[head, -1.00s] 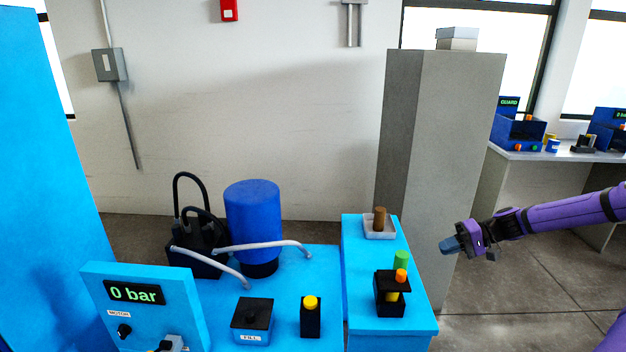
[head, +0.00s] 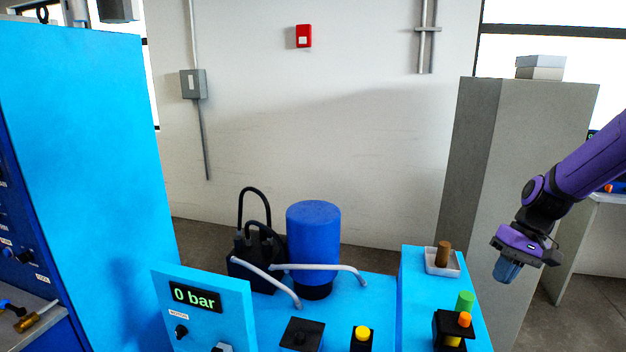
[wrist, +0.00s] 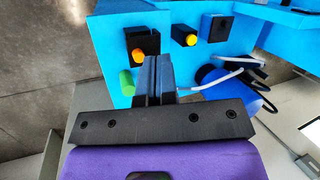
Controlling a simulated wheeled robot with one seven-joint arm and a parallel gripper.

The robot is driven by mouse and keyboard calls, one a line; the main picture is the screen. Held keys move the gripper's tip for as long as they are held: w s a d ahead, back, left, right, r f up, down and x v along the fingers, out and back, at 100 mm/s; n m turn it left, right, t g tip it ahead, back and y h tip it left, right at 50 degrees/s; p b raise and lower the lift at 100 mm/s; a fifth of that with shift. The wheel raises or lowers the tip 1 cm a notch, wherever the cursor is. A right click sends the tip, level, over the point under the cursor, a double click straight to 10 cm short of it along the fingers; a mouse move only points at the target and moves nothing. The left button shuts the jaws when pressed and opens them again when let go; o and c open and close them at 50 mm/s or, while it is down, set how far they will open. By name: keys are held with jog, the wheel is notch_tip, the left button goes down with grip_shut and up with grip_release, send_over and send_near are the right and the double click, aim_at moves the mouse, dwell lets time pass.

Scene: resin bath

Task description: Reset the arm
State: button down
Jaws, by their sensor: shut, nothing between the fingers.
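My gripper (head: 507,270) is at the right of the head view, on the end of my purple arm. It hangs in the air to the right of the blue side bench (head: 418,300), in front of the grey column. Its fingers are shut with nothing between them. In the wrist view the closed dark fingers (wrist: 154,78) show above the black gripper body, with the blue bench beyond them.
A tray (head: 443,262) with a brown cylinder, a green cylinder (head: 465,300) and an orange-topped black holder (head: 449,332) stand on the side bench. A blue tank (head: 313,245) and "0 bar" panel (head: 200,315) are left. The grey column (head: 540,130) stands behind my gripper.

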jog(key=s+a+r+t+h, duration=0.1)
jog(key=s+a+r+h, duration=0.1)
jog(key=s+a+r, duration=0.45)
jog(key=s+a+r+t+h, duration=0.2)
jog(key=s+r+h, duration=0.15)
jog(key=r, duration=0.55)
jog(key=s+a+r+t+y, duration=0.1)
jog(key=s+r+t, duration=0.2)
jog(key=s, duration=1)
jog(key=shift+a+r+n+t, duration=0.3)
jog(key=shift+a+r, duration=0.1)
jog(key=shift+r, duration=0.95)
